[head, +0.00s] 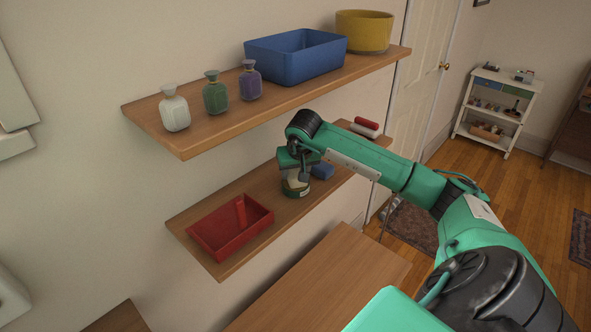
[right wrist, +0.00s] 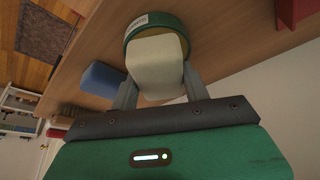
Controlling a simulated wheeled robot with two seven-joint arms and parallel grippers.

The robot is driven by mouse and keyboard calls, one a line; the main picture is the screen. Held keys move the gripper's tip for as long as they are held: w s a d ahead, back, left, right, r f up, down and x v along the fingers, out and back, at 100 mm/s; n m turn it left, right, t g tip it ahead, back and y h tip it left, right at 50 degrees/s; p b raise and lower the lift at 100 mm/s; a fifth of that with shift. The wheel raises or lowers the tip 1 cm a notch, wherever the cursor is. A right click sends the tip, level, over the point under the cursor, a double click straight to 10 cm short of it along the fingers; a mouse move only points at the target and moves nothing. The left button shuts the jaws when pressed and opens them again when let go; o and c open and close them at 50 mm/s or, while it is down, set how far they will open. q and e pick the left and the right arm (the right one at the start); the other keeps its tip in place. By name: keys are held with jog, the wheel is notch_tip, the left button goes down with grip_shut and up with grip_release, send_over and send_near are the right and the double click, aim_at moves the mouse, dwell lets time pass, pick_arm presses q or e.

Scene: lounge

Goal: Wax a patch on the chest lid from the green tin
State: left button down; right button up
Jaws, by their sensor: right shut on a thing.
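My right gripper (head: 298,172) is over the lower wall shelf, pointing down. It is shut on a cream-coloured block or pad, which shows best between the fingers in the right wrist view (right wrist: 158,68). The green tin (head: 294,192) is on the shelf directly under the pad; its green rim and label show in the right wrist view (right wrist: 133,24). The pad's far end is at the tin's opening, but I cannot tell whether it touches the wax. A flat wooden top (head: 322,283) below the shelf may be the chest lid. My left gripper is not in view.
A red tray (head: 213,243) is left of the tin on the lower shelf (head: 272,232); a blue block (head: 323,171) is right of it. The upper shelf (head: 190,145) holds several bottles, a blue bin (head: 295,62) and a yellow bowl (head: 362,34).

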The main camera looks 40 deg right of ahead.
jog(key=shift+s+f+b, duration=0.1)
jog(key=shift+f+b, duration=0.5)
jog(key=shift+b, duration=0.1)
dwell(2.2)
